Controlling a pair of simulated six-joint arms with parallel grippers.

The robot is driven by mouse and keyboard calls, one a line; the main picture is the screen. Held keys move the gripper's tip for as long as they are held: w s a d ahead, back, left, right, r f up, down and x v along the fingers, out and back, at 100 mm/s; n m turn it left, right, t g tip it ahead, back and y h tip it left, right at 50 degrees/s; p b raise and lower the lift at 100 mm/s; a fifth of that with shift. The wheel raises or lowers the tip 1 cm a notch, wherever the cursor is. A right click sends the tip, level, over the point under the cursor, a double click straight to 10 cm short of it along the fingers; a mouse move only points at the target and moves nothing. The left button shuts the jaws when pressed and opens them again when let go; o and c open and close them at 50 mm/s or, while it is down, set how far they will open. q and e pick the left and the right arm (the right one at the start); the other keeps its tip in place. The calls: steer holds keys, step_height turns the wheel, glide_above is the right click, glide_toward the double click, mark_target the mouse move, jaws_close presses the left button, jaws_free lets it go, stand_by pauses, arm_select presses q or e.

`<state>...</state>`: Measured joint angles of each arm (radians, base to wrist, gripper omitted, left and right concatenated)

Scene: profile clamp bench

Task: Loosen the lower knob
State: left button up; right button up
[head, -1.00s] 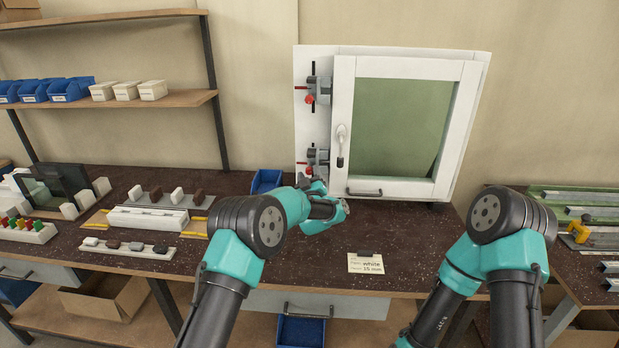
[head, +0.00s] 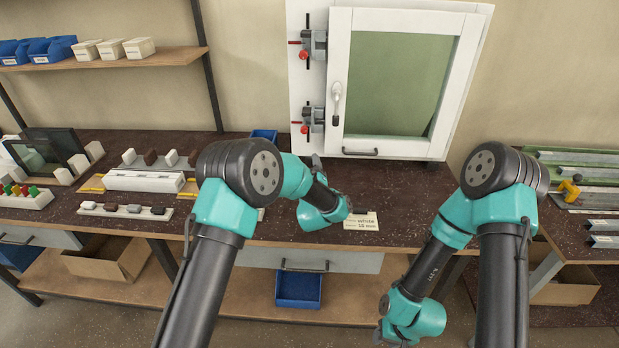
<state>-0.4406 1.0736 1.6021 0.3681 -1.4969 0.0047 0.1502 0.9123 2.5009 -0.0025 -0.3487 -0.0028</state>
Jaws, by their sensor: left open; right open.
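The lower knob (head: 303,129) is red and sits on the lower grey clamp (head: 315,118), at the left edge of the white window frame's board. A matching upper knob (head: 304,55) sits on the upper clamp (head: 314,42). My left gripper (head: 317,162) is open, partly hidden behind its own wrist, above the bench and below the lower clamp in the picture. It does not visibly touch the knob. My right gripper (head: 380,336) is open, low at the bottom of the view and far from the clamps. Its fingers are barely visible.
A white-framed window (head: 400,85) with a handle stands right of the clamps. A label card (head: 361,222) lies on the dark bench beside my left wrist. A blue bin (head: 263,136) is behind my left arm. White holders (head: 144,181) stand left. The bench right of the card is clear.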

arm_select(q)
steer(key=v, duration=0.5)
stand_by(0.3)
